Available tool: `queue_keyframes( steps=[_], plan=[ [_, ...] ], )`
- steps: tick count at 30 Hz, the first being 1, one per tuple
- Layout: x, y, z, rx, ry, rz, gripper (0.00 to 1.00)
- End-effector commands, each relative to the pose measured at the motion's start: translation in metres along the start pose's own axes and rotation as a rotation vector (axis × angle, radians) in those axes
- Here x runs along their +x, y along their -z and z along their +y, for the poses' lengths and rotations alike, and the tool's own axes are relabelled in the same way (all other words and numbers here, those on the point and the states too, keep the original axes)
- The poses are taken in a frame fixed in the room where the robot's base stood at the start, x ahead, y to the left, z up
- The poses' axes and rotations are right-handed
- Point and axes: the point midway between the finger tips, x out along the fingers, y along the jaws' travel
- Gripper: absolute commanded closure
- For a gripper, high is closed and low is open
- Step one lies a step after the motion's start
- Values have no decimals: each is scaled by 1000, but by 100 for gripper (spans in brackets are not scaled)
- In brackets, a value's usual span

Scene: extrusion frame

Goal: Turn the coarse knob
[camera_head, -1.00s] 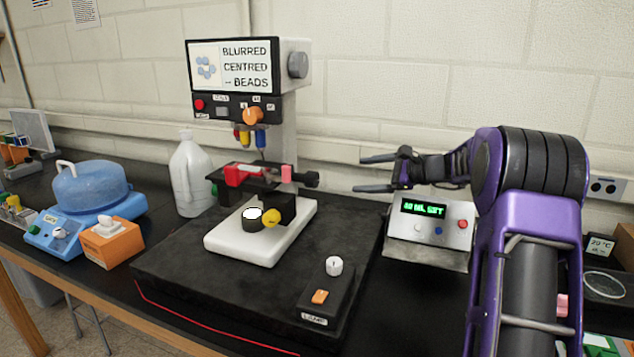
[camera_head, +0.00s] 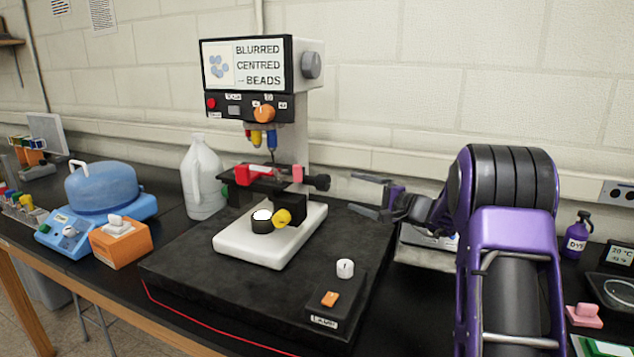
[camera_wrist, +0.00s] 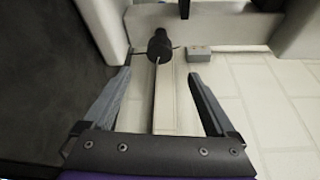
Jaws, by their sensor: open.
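A microscope with a screen reading "BLURRED CENTRED BEADS" (camera_head: 248,65) stands on a black slab. I cannot tell which knob is the coarse one. A black knob (camera_head: 321,183) sticks out right of the stage, a yellow knob (camera_head: 283,217) sits low at the front, and a grey knob (camera_head: 311,65) is on the head's side. My gripper (camera_head: 349,191) is open and empty, just right of the black knob. In the wrist view, a black knob (camera_wrist: 160,46) lies ahead, between the lines of my open fingers (camera_wrist: 160,72), apart from them.
A lamp box (camera_head: 333,297) with a white knob is at the slab's front right. A white jug (camera_head: 203,180) and an orange box (camera_head: 121,243) stand left. A display unit (camera_head: 425,238) is mostly hidden behind my arm. A purple bottle (camera_head: 577,236) stands right.

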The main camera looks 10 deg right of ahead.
Motion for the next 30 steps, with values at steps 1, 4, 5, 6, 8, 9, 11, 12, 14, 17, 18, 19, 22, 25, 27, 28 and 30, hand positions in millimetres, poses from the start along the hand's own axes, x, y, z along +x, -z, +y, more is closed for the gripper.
queue_keyframes(
  steps=[1, 4, 5, 6, 8, 9, 11, 12, 14, 17, 18, 19, 22, 25, 27, 28, 30],
  plan=[
    [11, -1, 0, 1, -1, -3, 9],
    [32, -1, 0, 2, -1, -4, 9],
    [39, -2, 0, 2, -1, -5, 9],
    [48, -1, 0, 1, -1, -4, 9],
    [61, -2, 0, 1, -1, -4, 9],
    [70, -2, 0, 2, -1, -4, 9],
    [83, -1, 0, 2, -2, -3, 9],
    [92, -1, 0, 1, -2, -4, 9],
    [105, -1, 0, 1, -2, -3, 9],
    [123, -1, 0, 1, -1, -3, 9],
    [129, -1, 0, 2, -1, -2, 9],
    [133, -1, 0, 3, -1, -1, 9],
    [143, 0, 0, 2, -1, -1, 9],
    [150, 0, 0, 3, -1, 0, 9],
    [152, 0, 1, 3, -2, 0, 9],
    [153, 0, 1, 3, -1, 0, 9],
    [154, 0, 0, 2, -1, 0, 9]
  ],
)
